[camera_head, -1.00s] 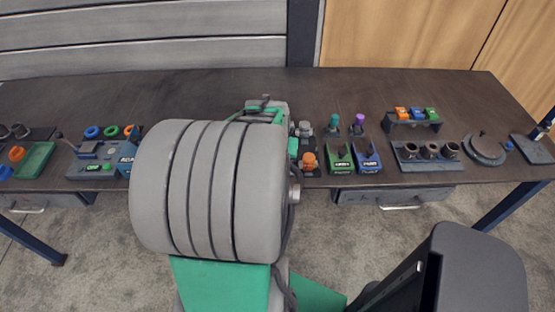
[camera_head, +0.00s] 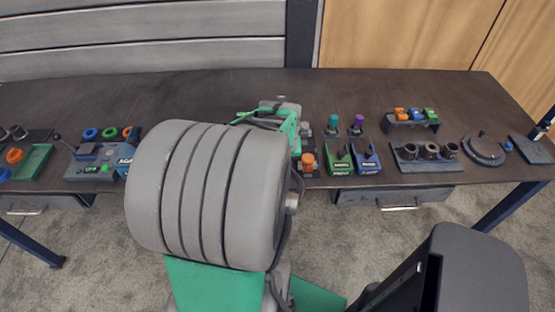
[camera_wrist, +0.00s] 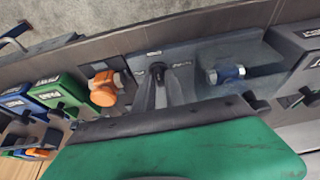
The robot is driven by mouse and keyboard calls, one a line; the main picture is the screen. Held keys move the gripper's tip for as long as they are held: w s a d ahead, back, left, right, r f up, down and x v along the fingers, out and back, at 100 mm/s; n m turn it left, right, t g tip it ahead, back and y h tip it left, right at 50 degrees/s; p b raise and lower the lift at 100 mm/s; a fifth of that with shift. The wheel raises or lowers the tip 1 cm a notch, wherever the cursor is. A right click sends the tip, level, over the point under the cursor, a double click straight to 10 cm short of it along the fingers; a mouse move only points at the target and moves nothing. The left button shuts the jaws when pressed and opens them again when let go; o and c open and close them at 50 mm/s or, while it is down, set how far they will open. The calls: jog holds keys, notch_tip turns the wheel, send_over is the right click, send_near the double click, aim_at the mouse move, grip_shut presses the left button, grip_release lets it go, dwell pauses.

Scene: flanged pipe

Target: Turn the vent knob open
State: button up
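An orange knob (camera_head: 308,160) stands on a small dark fixture near the table's front edge. A metallic bluish knob (camera_wrist: 225,73) is at the right on that plate. No readable label shows which one is the vent knob. My gripper (camera_wrist: 168,82) has grey fingers over the plate between the two knobs, apart from both. Its green body hides the lower part of that view. In the head view my gripper is largely hidden behind my arm. Its finger opening is unclear.
Green (camera_head: 338,160) and blue (camera_head: 367,160) labelled holders stand just right of the orange knob. A dark block with round sockets (camera_head: 428,165) is farther right. A blue-grey box (camera_head: 87,172) is at left. The table's rear strip is clear.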

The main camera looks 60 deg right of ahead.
jog(key=o, duration=0.3)
jog(key=v, duration=0.7)
jog(key=shift+s+a+r, duration=0.1)
jog(key=shift+a+r, duration=0.05)
jog(key=shift+r, duration=0.2)
